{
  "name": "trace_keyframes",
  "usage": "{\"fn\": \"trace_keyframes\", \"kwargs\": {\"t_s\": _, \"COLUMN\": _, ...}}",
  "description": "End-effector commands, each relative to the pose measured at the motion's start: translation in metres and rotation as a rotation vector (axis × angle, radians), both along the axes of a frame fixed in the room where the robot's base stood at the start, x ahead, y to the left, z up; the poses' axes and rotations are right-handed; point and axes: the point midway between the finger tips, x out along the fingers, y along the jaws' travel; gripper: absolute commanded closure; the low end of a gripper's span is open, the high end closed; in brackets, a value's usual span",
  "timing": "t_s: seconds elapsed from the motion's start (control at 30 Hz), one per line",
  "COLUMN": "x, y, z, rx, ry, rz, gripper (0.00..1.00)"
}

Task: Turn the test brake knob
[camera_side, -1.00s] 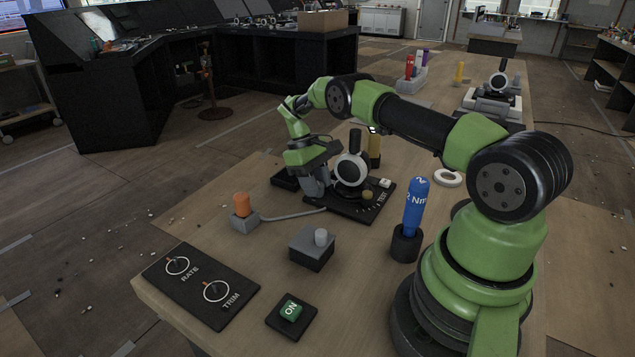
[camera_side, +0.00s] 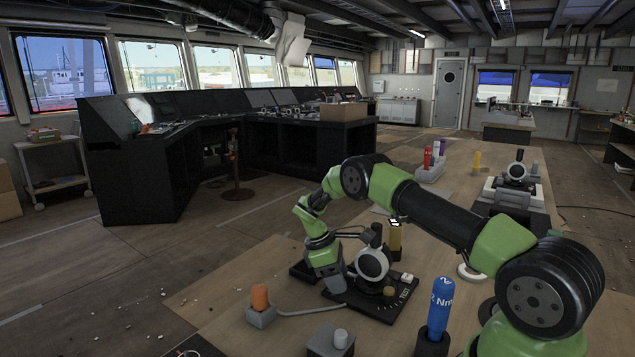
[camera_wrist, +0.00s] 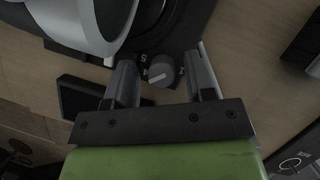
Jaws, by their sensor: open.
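In the wrist view a grey round knob (camera_wrist: 161,73) with a pale pointer line sits on a dark panel beside printed numbers. My gripper (camera_wrist: 159,62) is open, with one finger on each side of the knob; I cannot tell whether either touches it. In the side view, my gripper (camera_side: 337,283) is low at the left of the black TEST panel (camera_side: 375,308). That panel bears a white-ringed unit with a black lever (camera_side: 372,262) and a brass-coloured knob (camera_side: 389,291). The grey knob is hidden in the side view.
An orange-capped grey block (camera_side: 261,314) with a cable stands left of the panel. A grey block with a pale button (camera_side: 331,342) is in front. A blue 2 Nm tool (camera_side: 440,305) stands upright at the right. A white ring (camera_side: 470,273) lies behind it.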

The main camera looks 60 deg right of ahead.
Motion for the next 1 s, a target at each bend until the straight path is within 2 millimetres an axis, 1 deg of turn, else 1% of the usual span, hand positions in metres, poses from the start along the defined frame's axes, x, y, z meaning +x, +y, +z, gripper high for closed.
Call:
{"fn": "trace_keyframes", "kwargs": {"t_s": 0.03, "x": 0.0, "y": 0.001, "z": 0.001, "rx": 0.0, "ry": 0.0, "rz": 0.087, "gripper": 0.47}}
{"fn": "trace_keyframes", "kwargs": {"t_s": 0.1, "x": 0.0, "y": 0.002, "z": 0.001, "rx": -0.002, "ry": -0.001, "rz": 0.2, "gripper": 0.47}}
{"fn": "trace_keyframes", "kwargs": {"t_s": 0.2, "x": 0.009, "y": 0.007, "z": 0.023, "rx": -0.004, "ry": -0.008, "rz": 0.19, "gripper": 0.47}}
{"fn": "trace_keyframes", "kwargs": {"t_s": 0.57, "x": 0.031, "y": 0.026, "z": 0.092, "rx": 0.0, "ry": -0.006, "rz": 0.185, "gripper": 0.47}}
{"fn": "trace_keyframes", "kwargs": {"t_s": 0.6, "x": 0.032, "y": 0.029, "z": 0.101, "rx": 0.0, "ry": -0.021, "rz": 0.174, "gripper": 0.47}}
{"fn": "trace_keyframes", "kwargs": {"t_s": 0.83, "x": 0.03, "y": 0.049, "z": 0.146, "rx": -0.004, "ry": -0.139, "rz": 0.083, "gripper": 0.47}}
{"fn": "trace_keyframes", "kwargs": {"t_s": 1.0, "x": 0.024, "y": 0.065, "z": 0.177, "rx": 0.001, "ry": -0.225, "rz": 0.009, "gripper": 0.47}}
